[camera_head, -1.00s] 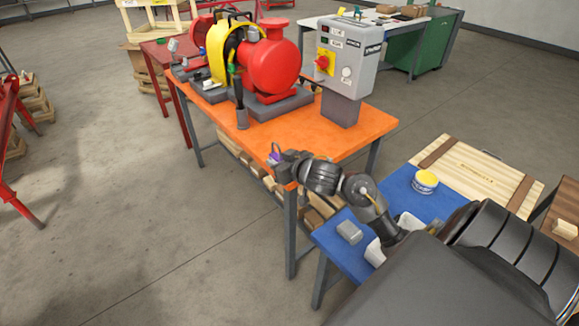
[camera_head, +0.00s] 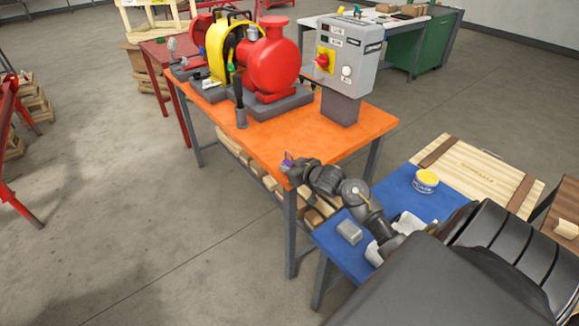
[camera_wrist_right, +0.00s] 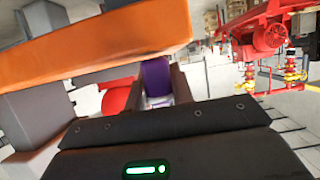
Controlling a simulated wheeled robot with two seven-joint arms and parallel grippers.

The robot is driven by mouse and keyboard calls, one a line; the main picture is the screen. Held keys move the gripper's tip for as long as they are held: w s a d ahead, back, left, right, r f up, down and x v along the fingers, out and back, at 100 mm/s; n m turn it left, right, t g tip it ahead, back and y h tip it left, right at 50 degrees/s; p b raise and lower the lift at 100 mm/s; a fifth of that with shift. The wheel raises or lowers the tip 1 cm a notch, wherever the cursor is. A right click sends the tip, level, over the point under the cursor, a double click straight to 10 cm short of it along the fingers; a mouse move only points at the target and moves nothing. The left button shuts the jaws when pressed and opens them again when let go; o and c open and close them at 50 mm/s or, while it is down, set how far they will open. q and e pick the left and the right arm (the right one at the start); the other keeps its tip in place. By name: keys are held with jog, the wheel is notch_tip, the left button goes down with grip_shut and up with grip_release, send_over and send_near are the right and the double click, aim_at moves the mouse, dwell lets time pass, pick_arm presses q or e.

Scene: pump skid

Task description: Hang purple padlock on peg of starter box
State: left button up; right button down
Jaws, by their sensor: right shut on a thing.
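The purple padlock (camera_wrist_right: 156,77) is between the fingers of my right gripper (camera_wrist_right: 158,90) in the right wrist view. In the head view the padlock (camera_head: 287,161) is a small purple patch at the tip of my right gripper (camera_head: 287,166), which is shut on it. The gripper is at the near edge of the orange table. The starter box (camera_head: 347,62) is a grey box on a pedestal at the table's right end, with a red knob on a yellow plate (camera_head: 325,60). The gripper is apart from it, nearer and lower in the picture. I cannot make out the peg clearly.
The red pump (camera_head: 272,65) with its yellow guard (camera_head: 216,50) stands on the orange table (camera_head: 300,132). A dark upright tool (camera_head: 240,107) stands near its front edge. A blue table (camera_head: 398,192) with a yellow-lidded tin (camera_head: 426,179) is at right. The orange tabletop before the box is clear.

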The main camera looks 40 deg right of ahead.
dwell(0.3)
jog(key=shift+f, duration=0.2)
jog(key=c, duration=1.2)
grip_release()
jog(key=shift+f+b, duration=0.15)
jog(key=shift+b, duration=0.35)
jog(key=v, duration=1.1)
jog(key=shift+a+f, duration=0.25)
jog(key=shift+f, duration=0.05)
